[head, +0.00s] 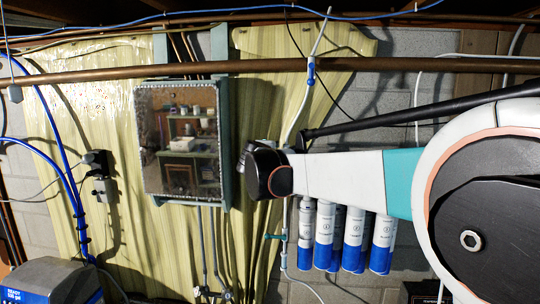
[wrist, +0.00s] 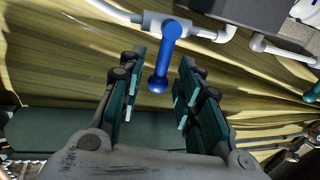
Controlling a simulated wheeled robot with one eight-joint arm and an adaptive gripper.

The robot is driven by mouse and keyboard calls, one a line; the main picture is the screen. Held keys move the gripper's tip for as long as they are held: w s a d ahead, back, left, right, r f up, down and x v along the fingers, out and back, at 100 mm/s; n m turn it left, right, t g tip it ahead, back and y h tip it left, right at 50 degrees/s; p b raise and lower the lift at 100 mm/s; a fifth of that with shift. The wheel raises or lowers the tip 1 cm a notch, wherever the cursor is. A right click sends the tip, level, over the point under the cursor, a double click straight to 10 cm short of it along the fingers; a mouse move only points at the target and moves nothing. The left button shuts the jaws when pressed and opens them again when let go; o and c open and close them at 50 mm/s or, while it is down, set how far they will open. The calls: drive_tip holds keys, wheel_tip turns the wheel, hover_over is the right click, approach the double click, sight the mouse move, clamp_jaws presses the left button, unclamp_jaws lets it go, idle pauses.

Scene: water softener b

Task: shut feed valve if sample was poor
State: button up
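In the wrist view a blue valve lever (wrist: 164,55) with a rounded knob end sits on a light grey pipe fitting. My gripper (wrist: 163,62) is open. The lever's knob end lies in the gap between its two fingers in the picture, with visible space on both sides. I cannot tell the depth between them. In the head view a small blue valve (head: 311,72) is on a white pipe near the copper pipe. My gripper's fingers cannot be made out there, where my arm ends beside the cabinet. No label marks the feed valve, and no sample can be made out.
A glass-fronted cabinet (head: 181,139) hangs left of my arm. Several white-and-blue filter cartridges (head: 353,240) hang below it. A teal valve handle (head: 272,237) is on the lower piping. A copper pipe (head: 180,71) crosses above. A dark box (wrist: 262,15) is near the lever.

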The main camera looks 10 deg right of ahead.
drive_tip(key=shift+s, duration=0.1)
drive_tip(key=v, duration=0.7)
drive_tip(key=shift+s, duration=0.25)
drive_tip(key=shift+a, duration=0.1)
drive_tip(key=s+d+f+m+g+b, duration=0.2)
drive_tip(key=s+d+f+m+b, duration=0.4)
drive_tip(key=s+f, duration=0.5)
drive_tip(key=s+d+f+m+g+b, duration=0.25)
drive_tip(key=s+f+b, duration=0.6)
drive_tip(key=f, duration=0.55)
drive_tip(key=s+a+f+m+g+y+b, duration=0.1)
drive_tip(key=s+f+m+y+b, duration=0.1)
drive_tip(key=s+f+b, duration=0.4)
drive_tip(key=s+a+f+m+g+y+b, duration=0.1)
drive_tip(key=s+f+b, duration=0.5)
drive_tip(key=s+f, duration=0.8)
wheel_tip(320, 180, down, 7)
drive_tip(key=m+g+y, duration=0.1)
drive_tip(key=m, duration=0.1)
drive_tip(key=shift+s+m+y, duration=0.2)
drive_tip(key=shift+m+y, duration=0.15)
drive_tip(key=shift+y, duration=0.05)
drive_tip(key=shift+f, duration=0.1)
